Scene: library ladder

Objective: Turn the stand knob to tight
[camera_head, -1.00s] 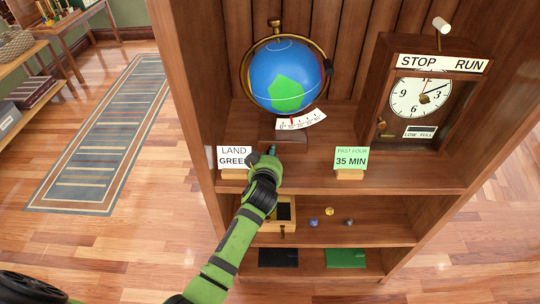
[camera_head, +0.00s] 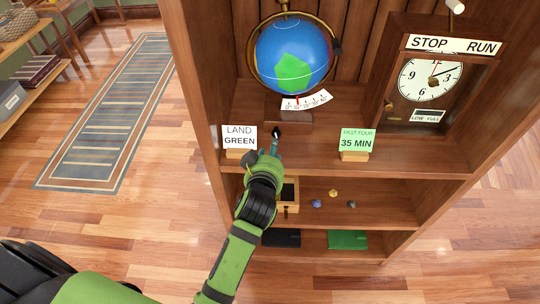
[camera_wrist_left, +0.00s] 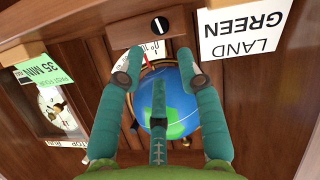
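The stand knob (camera_wrist_left: 160,26) is a round black knob with a white mark, on the front of the globe's wooden stand (camera_head: 291,116). In the head view the knob (camera_head: 277,132) shows just beyond my left fingertips. My left gripper (camera_head: 274,143) reaches up to the shelf from the front. In the left wrist view the gripper (camera_wrist_left: 160,55) has its teal fingers spread and nothing between them. The knob lies ahead of the fingertips, apart from them in that picture. The globe (camera_head: 290,55) is blue with a green patch. My right gripper is not in view.
A "LAND GREEN" card (camera_head: 240,137) stands left of the gripper, and a "35 MIN" card (camera_head: 357,141) stands to the right. A clock (camera_head: 429,79) fills the shelf's right side. A small box (camera_head: 287,194) and several small balls lie on the shelf below.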

